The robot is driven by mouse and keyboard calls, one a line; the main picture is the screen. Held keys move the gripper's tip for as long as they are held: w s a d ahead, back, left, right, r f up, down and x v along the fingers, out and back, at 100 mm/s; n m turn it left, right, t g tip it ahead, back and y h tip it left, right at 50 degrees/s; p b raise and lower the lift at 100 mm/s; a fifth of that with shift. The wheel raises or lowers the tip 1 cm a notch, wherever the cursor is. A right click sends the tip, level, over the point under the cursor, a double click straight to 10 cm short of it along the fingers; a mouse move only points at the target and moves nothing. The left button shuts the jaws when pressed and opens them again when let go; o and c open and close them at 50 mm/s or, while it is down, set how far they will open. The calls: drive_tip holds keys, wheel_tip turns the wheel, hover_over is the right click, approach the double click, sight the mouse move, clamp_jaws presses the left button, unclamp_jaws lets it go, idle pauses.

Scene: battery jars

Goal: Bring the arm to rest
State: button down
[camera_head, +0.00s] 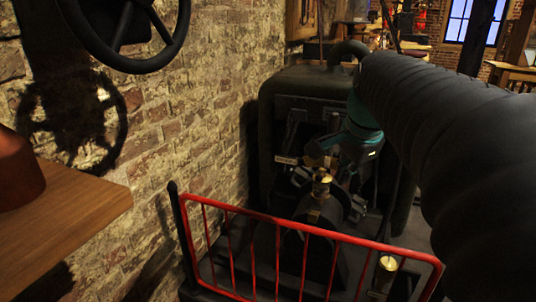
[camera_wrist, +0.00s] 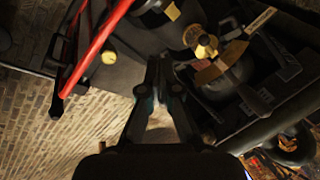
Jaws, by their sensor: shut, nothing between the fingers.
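My gripper (camera_wrist: 160,62) shows in the wrist view with its two dark fingers drawn together at the tips, and nothing is between them. In the head view my arm comes in from the right in a thick black ribbed sleeve, with a teal joint near its end. The gripper (camera_head: 303,176) there is small and dark against the machine, and its fingers are hard to make out. It is in front of the dark machine (camera_head: 300,88); I cannot tell the gap between them. No battery jar is clearly in view.
A red railing (camera_head: 300,228) crosses the front of the machine. Brass fittings (camera_head: 322,184) sit on the machine, and a brass cap (camera_head: 388,263) is behind the railing. A brick wall (camera_head: 220,100), a black handwheel (camera_head: 120,55) and a wooden shelf (camera_head: 85,205) are on the left.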

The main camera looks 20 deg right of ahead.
drive_tip(key=shift+s, duration=0.1)
idle(0.3)
drive_tip(key=s+a+f+n+t+p, duration=0.1)
drive_tip(key=s+a+f+n+p, duration=0.4)
drive_tip(key=s+a+n, duration=0.7)
wheel_tip(320, 180, down, 3)
drive_tip(key=a+n, duration=0.2)
drive_tip(key=n, duration=0.2)
drive_tip(key=shift+y, duration=0.4)
